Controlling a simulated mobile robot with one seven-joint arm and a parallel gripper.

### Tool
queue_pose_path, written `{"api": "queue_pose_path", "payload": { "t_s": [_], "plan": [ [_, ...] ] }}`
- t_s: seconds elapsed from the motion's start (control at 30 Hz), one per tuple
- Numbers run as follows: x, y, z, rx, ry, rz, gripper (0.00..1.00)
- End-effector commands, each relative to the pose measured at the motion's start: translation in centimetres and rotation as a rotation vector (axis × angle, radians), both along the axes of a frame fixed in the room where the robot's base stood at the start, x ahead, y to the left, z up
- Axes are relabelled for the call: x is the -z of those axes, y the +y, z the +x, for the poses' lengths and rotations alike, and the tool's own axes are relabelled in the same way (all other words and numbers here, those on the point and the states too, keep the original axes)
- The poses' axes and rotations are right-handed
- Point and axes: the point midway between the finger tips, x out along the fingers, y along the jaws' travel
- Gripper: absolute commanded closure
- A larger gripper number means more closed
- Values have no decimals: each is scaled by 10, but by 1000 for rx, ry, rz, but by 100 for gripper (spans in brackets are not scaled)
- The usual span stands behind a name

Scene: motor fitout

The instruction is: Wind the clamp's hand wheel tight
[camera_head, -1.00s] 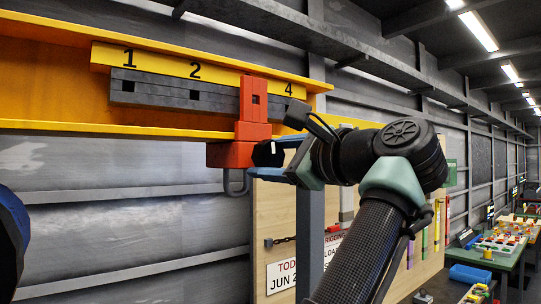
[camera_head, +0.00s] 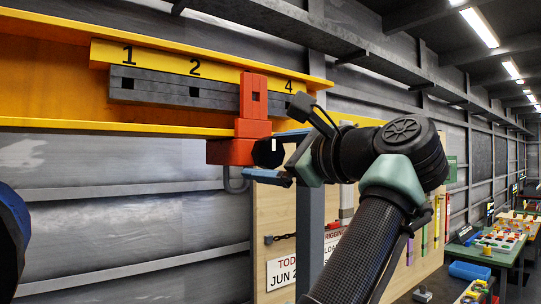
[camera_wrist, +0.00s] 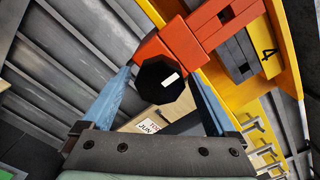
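The red clamp (camera_head: 253,100) sits on the yellow beam, with a grey hook hanging under its lower block. Its black hand wheel (camera_head: 268,153) faces my gripper. In the wrist view the hand wheel (camera_wrist: 155,88) is an eight-sided dark knob with a white mark toward its right side. My gripper (camera_head: 263,155) has one blue finger above the wheel and one below. In the wrist view my gripper's fingers (camera_wrist: 161,78) stand apart on either side of the wheel, with gaps visible. The gripper is open. How deep the fingertips reach past the wheel is hard to tell.
The yellow beam (camera_head: 60,78) carries numbers and a dark grey bar (camera_head: 165,90) beside the clamp. A grey post (camera_head: 310,220) and a wooden board (camera_head: 275,215) with a sign stand behind my arm. Benches with coloured parts lie far right.

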Motion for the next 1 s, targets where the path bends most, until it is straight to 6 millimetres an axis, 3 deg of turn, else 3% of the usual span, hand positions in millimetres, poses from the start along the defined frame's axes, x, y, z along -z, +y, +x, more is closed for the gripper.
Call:
{"api": "queue_pose_path", "payload": {
  "t_s": [0.27, 0.43, 0.8, 1.0],
  "plan": [
    [1, 0, -1, -1, -1, -2, 7],
    [4, -9, -12, 1, -3, -2, 7],
    [5, -54, -74, 3, -6, -1, 7],
    [3, -71, -98, 1, -2, -1, 7]
  ]
}}
